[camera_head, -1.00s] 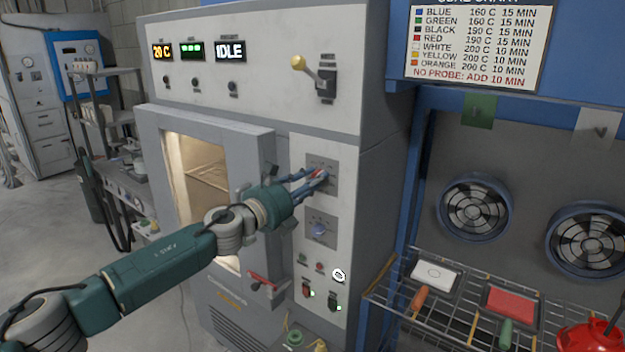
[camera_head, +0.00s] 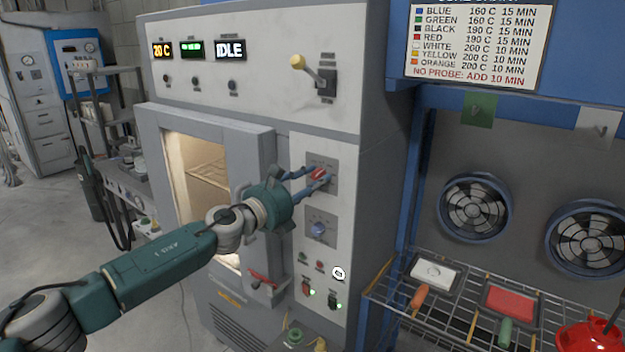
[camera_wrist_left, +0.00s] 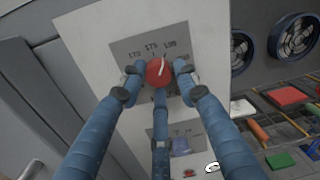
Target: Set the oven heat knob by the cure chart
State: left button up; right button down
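The red heat knob (camera_head: 318,173) sits on a grey dial plate (camera_head: 331,163) on the oven front. In the left wrist view the knob (camera_wrist_left: 158,72) has a white pointer line tilted slightly right of straight up; the small dial numbers above it are hard to read. My left gripper (camera_head: 315,177) has its fingers spread around the knob, with small gaps at its sides in the left wrist view. The cure chart (camera_head: 477,42) at the upper right lists colours, with 160 C for blue and green, 190 C for black and red, 200 C for white, yellow and orange.
A second, bluish knob (camera_head: 318,229) is below the heat knob. The oven displays (camera_head: 230,49) include one reading IDLE. The oven door (camera_head: 262,160) stands left of the panel. A wire rack (camera_head: 450,310) at right holds a red panel (camera_head: 510,304) and a white one.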

pick_arm(q)
jog(key=shift+o, duration=0.9)
jog(key=shift+f, duration=0.2)
jog(key=shift+r, duration=0.1)
jog(key=shift+s+a+r, duration=0.1)
jog(key=v, duration=1.1)
jog(key=shift+s+a, duration=0.15)
jog(key=shift+s, duration=0.1)
